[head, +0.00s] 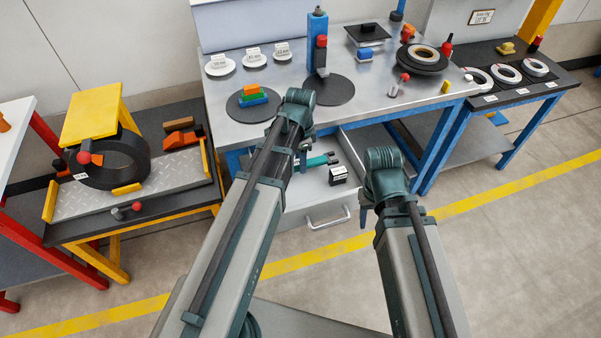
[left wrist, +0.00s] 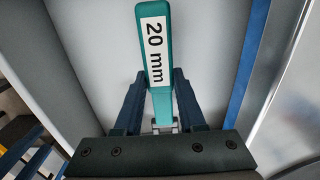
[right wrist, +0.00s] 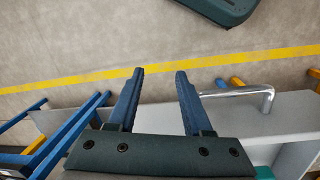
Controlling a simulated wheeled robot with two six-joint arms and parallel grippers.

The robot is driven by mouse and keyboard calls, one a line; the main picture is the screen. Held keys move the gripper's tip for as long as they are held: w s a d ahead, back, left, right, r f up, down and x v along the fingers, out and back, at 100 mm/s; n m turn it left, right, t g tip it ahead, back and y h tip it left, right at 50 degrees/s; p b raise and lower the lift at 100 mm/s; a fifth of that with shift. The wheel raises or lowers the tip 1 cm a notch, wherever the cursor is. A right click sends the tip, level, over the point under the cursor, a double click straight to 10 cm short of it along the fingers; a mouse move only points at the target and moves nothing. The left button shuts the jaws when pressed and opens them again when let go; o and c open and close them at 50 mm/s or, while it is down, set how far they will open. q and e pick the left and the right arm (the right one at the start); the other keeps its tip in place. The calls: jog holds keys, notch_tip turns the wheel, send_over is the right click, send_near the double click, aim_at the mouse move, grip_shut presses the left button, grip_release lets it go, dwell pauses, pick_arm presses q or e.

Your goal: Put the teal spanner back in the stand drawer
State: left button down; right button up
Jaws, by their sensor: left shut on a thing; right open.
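The teal spanner (left wrist: 156,50) is between the fingers of my left gripper (left wrist: 161,78), which is shut on it. Its handle carries a white "20 mm" label that faces the left wrist camera. In the head view part of the spanner (head: 317,161) shows beside my left arm, over the open stand drawer (head: 310,200); the rest is hidden. I cannot tell whether it touches the drawer floor. My right gripper (right wrist: 160,72) is open and empty, near the drawer's front and its metal handle (right wrist: 268,100).
A black block with a white label (head: 338,175) is in the drawer. The steel bench top (head: 380,105) above holds discs, a blue post and small parts. The floor in front is clear.

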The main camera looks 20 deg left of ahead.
pick_arm(q)
notch_tip(320, 180, down, 4)
jog(key=b, duration=0.3)
jog(key=shift+r+b, duration=0.2)
jog(key=shift+b, duration=0.15)
jog(key=shift+f, duration=0.15)
jog(key=c, duration=0.5)
grip_release()
